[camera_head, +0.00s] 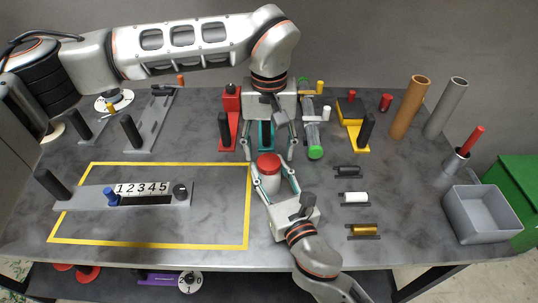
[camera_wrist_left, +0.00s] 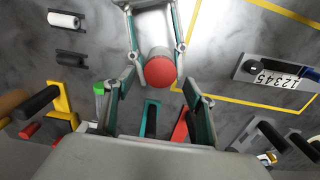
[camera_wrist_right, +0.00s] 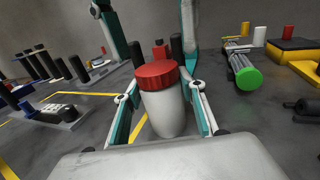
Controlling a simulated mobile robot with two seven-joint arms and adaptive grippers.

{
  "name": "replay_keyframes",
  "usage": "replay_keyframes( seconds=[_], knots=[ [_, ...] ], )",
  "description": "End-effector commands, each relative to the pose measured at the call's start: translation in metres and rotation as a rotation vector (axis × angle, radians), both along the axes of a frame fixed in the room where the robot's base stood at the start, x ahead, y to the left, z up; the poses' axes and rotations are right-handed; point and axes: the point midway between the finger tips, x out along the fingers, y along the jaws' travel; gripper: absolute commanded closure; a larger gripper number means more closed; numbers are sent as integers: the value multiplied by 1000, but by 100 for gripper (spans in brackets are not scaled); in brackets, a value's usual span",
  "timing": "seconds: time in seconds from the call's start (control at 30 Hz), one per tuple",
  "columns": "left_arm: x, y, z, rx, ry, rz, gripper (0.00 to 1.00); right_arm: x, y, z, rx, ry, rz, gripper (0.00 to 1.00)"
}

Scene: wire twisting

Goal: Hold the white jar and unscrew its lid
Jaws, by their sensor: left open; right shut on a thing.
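The white jar (camera_wrist_right: 165,112) with a red ribbed lid (camera_wrist_right: 157,73) stands upright on the grey table. In the head view the red lid (camera_head: 268,162) sits on top of the jar (camera_head: 270,184). My right gripper (camera_head: 268,183) is shut on the jar's body from the near side, one finger on each flank. My left gripper (camera_head: 270,152) is open just behind the jar, its fingers spread and pointing towards it. In the left wrist view the lid (camera_wrist_left: 160,72) lies beyond and between the open fingers, apart from them.
A green-capped tube (camera_head: 315,151) and small cylinders on holders (camera_head: 354,198) lie to the right. A yellow-taped area (camera_head: 150,225) with a numbered block is left. A grey bin (camera_head: 482,212) stands far right.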

Motion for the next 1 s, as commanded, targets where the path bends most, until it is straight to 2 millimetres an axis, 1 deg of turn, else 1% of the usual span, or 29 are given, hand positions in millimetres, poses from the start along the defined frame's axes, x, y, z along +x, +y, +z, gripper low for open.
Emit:
replay_keyframes(
  seconds=[0.03, 0.1, 0.17, 0.2, 0.27, 0.47, 0.53, 0.67, 0.9, 1.0],
  knots=[
    [1, 0, 6, 1, -3, 0, 45, 0, 0, 0, 0, 1, 0, 100],
    [0, 0, 12, 1, -1, 0, 45, 0, 0, 0, 0, 0, 0, 100],
    [0, 0, 14, 1, 0, 0, 45, 0, 0, 0, 0, 0, 0, 100],
    [0, 0, 15, 1, 0, 0, 48, 0, 0, 0, 0, 0, 0, 100],
    [0, 0, 18, 1, 0, 1, 48, 0, 0, 0, 0, 0, 0, 100],
    [1, 0, 46, 1, -2, 1, 48, 0, 0, 0, 0, 1, 0, 100],
    [0, 0, 48, 1, 1, 0, 48, 0, 0, 0, 0, 0, 0, 100],
    [-1, 0, 36, 1, 4, 0, 48, 0, 0, 0, 0, 0, 0, 100],
    [-1, 0, -1, 0, 5, 0, 48, 0, 0, 0, 0, 0, 0, 100],
    [-1, 0, -13, 0, 4, 0, 48, 0, 0, 0, 0, 0, 0, 100]
  ],
)
